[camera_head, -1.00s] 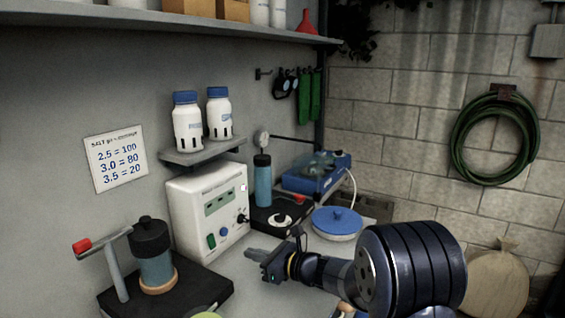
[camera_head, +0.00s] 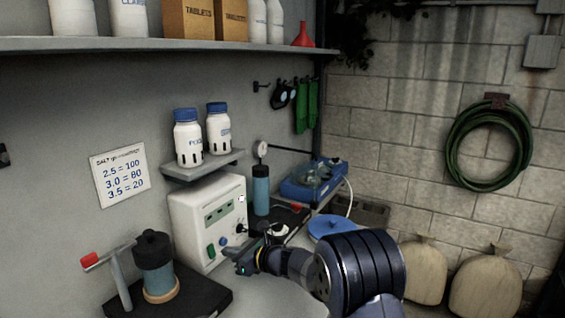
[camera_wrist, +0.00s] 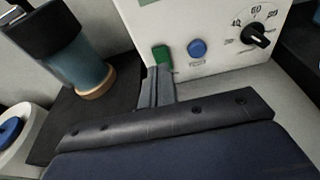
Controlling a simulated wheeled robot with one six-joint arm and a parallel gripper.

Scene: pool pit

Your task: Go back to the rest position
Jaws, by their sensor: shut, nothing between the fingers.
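My gripper (camera_head: 236,254) is shut and empty above the bench, in front of the white control box (camera_head: 208,222). In the wrist view the closed fingers (camera_wrist: 158,84) overlap the lower front of the box (camera_wrist: 215,35), just below its green switch (camera_wrist: 162,55) and left of the blue button (camera_wrist: 197,47). I cannot tell whether they touch it. A black dial (camera_wrist: 256,36) is further right on the box. My dark arm reaches in from the lower right of the head view.
A teal pot (camera_head: 153,268) with a red-ended lever (camera_head: 91,259) stands at the left. Behind the arm are a blue bottle (camera_head: 261,191), a blue device (camera_head: 313,180) and a blue lid (camera_head: 331,228). A shelf (camera_head: 200,168) holds two white bottles. Sacks (camera_head: 486,288) sit at the right.

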